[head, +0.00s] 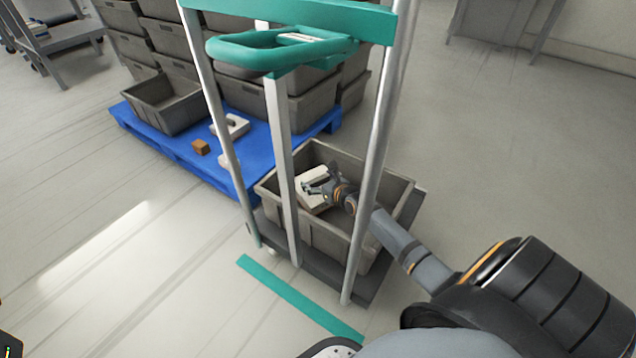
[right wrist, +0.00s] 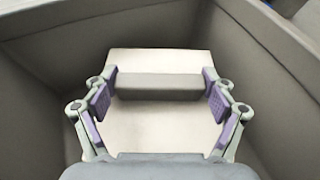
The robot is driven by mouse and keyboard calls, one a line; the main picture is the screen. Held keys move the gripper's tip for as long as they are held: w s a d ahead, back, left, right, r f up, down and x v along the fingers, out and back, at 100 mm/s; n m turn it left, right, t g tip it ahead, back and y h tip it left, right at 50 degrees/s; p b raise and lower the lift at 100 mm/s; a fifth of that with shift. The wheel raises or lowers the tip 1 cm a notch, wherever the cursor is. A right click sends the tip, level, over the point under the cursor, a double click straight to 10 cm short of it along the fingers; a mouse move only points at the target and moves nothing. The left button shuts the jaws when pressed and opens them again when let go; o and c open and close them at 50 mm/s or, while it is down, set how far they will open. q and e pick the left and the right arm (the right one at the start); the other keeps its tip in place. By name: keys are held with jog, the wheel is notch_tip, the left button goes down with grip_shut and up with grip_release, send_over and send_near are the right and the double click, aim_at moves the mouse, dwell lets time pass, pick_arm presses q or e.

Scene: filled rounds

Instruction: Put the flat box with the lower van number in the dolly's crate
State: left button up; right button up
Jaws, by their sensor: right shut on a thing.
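A pale flat box (head: 312,203) with a raised grey bar across its top is inside the dolly's grey crate (head: 330,232). My right gripper (head: 310,186) reaches down into the crate. In the right wrist view, its purple pads press on both ends of the bar of the flat box (right wrist: 160,130), so it is shut on the box. The crate walls (right wrist: 45,50) surround it there. No van number is legible on the box. Whether the box touches the crate floor I cannot tell. My left gripper is not in view.
The dolly's posts and teal handle (head: 275,52) stand in front of the crate. A blue pallet (head: 180,150) at the left bears stacked grey crates (head: 170,105), another pale flat piece (head: 236,127) and a brown block (head: 200,147). A teal floor strip (head: 300,298) lies in front.

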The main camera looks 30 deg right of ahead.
jog(key=shift+f, duration=0.45)
jog(key=shift+f, duration=0.1)
jog(key=o, duration=1.4)
jog(key=shift+c, duration=0.2)
jog(key=shift+f, duration=0.1)
